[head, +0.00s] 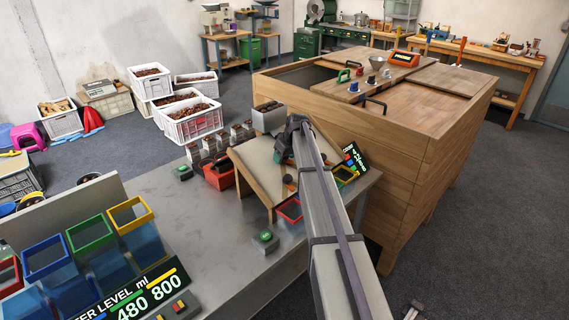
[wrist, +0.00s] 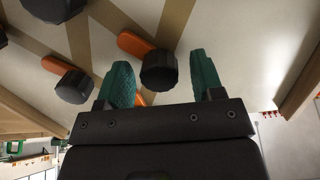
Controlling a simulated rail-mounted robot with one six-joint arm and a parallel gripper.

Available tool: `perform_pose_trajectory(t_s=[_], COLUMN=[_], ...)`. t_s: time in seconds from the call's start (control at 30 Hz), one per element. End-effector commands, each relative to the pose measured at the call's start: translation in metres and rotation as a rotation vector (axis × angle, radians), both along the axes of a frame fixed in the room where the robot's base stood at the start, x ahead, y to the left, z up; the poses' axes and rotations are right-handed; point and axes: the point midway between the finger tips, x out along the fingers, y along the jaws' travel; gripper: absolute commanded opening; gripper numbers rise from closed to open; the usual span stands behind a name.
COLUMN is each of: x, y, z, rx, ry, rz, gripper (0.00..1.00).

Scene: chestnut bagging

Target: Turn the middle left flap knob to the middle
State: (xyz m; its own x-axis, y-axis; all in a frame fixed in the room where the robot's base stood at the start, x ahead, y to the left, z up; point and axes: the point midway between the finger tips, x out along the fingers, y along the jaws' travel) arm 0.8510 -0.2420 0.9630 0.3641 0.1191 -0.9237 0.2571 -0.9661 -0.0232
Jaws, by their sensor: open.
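The sloped sorting board (head: 258,158) stands on the grey bench, pale with wooden sides. In the wrist view, several black flap knobs show on the board with tan channels. One black knob (wrist: 158,71) with an orange flap (wrist: 135,45) lies between my fingertips in the picture; whether it touches them I cannot tell. Another black knob (wrist: 75,87) with an orange flap (wrist: 60,67) is to its left, and a third black knob (wrist: 52,7) is at the top. Which one is the middle left knob I cannot tell. My gripper (wrist: 163,82) is open, teal fingers apart, over the board (head: 284,143).
A green button (head: 265,240) is on the bench in front. A large wooden cabinet (head: 400,140) stands close on the right. Blue, green and yellow bins (head: 133,213) stand front left.

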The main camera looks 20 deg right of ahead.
Motion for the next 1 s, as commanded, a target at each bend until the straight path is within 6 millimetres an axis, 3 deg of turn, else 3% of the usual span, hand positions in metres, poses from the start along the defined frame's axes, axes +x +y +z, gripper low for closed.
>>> perform_pose_trajectory(t_s=[0.13,0.63,1.0], x=[-0.0002,-0.0004,-0.0002], y=[0.0,-0.0001,-0.0005], z=[0.0021,0.002,0.0019], rx=[0.0,0.0,0.027], ry=[0.0,0.0,0.01], rz=[0.0,-0.001,-0.052], gripper=[0.6,0.12,0.12])
